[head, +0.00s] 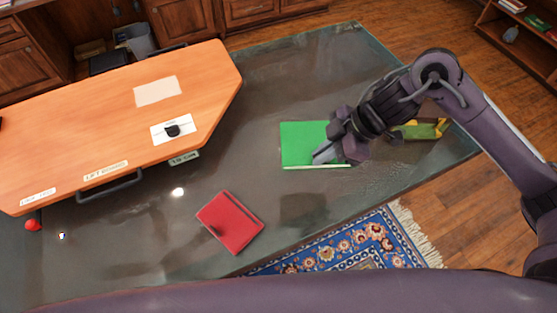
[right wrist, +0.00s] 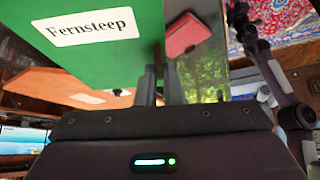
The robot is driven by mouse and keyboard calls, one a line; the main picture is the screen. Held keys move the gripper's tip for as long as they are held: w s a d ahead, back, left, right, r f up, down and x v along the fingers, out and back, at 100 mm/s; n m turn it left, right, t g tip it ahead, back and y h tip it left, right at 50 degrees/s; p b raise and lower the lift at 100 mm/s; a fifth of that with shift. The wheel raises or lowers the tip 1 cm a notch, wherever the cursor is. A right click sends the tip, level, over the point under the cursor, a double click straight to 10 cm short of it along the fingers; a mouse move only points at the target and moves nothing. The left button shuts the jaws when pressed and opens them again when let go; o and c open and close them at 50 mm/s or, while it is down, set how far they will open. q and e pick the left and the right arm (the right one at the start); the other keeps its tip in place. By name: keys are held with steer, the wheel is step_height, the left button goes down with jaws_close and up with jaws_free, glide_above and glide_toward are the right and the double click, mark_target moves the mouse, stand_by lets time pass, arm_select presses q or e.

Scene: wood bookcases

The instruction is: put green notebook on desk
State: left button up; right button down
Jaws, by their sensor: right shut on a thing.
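The green notebook (head: 302,138) is over the right half of the dark glass-topped desk (head: 270,95). My right gripper (head: 328,153) is shut on the notebook's right side. In the right wrist view the notebook (right wrist: 115,62) shows a white label reading "Fernsteep", and the gripper's fingers (right wrist: 152,85) are at its edge. I cannot tell whether the notebook touches the glass or is held just above it. My left gripper is not in view.
A red notebook (head: 231,222) lies on the desk's near part. An orange wooden board (head: 110,125) with a dark handle covers the left. A yellow-green object (head: 420,130) is near the right edge, behind my arm. A patterned rug (head: 350,243) lies below the desk's near edge.

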step_height(320, 180, down, 20)
steer(key=shift+r, duration=0.15)
stand_by(0.3)
steer(key=shift+f, duration=0.2)
steer(key=shift+f, duration=0.15)
steer(key=c, duration=1.6)
jaws_free()
steer(key=shift+o, duration=0.2)
steer(key=shift+r, duration=0.25)
steer(key=v, duration=1.2)
steer(key=shift+b, duration=0.4)
